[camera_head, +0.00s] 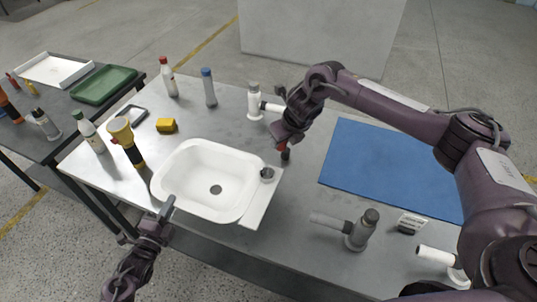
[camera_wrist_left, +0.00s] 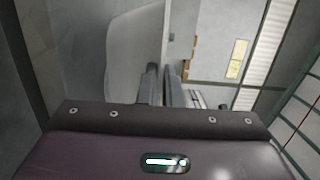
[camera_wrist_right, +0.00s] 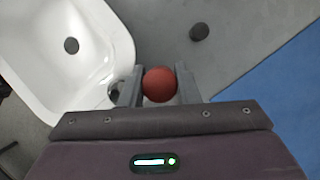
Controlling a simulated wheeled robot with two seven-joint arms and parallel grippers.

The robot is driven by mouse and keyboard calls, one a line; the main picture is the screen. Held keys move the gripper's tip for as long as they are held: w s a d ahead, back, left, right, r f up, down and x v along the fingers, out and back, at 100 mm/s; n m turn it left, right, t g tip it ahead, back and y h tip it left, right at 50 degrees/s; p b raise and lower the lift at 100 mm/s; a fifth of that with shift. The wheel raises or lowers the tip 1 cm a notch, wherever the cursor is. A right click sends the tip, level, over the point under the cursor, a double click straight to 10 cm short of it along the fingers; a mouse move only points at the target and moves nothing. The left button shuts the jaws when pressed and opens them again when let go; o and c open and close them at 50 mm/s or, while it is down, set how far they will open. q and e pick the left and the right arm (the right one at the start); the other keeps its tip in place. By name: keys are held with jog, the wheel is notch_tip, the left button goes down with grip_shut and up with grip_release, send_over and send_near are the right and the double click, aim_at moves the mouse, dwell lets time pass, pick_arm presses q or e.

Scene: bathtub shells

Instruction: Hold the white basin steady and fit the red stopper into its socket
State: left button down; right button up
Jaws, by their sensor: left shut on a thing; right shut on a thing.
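The white basin (camera_head: 218,172) sits on the grey table, with a dark drain hole in its floor and a round socket (camera_head: 267,174) on its right ledge. My left gripper (camera_head: 168,206) is shut on the basin's front-left rim; the rim also shows between its fingers in the left wrist view (camera_wrist_left: 135,50). My right gripper (camera_head: 285,150) is shut on the red stopper (camera_wrist_right: 159,84), which is round and red in the right wrist view. It is above the table, up and right of the socket, apart from it. In the right wrist view the socket is partly hidden by a finger.
A blue mat (camera_head: 385,165) lies to the right. A white tap-like part (camera_head: 255,101) stands behind the basin and a grey one (camera_head: 362,230) in front of the mat. Bare table surrounds the ledge.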

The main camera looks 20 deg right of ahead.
jog(key=w+d+f+m+h, duration=0.1)
jog(key=d+f+m, duration=0.1)
jog(key=d+f, duration=0.3)
send_over(292, 167)
jog(key=s, duration=0.2)
jog(key=f, duration=0.5)
jog(key=shift+w+f, duration=0.2)
jog(key=shift+f, duration=2.5)
jog(key=o, duration=1)
jog(key=shift+f, duration=0.1)
jog(key=shift+c, duration=0.2)
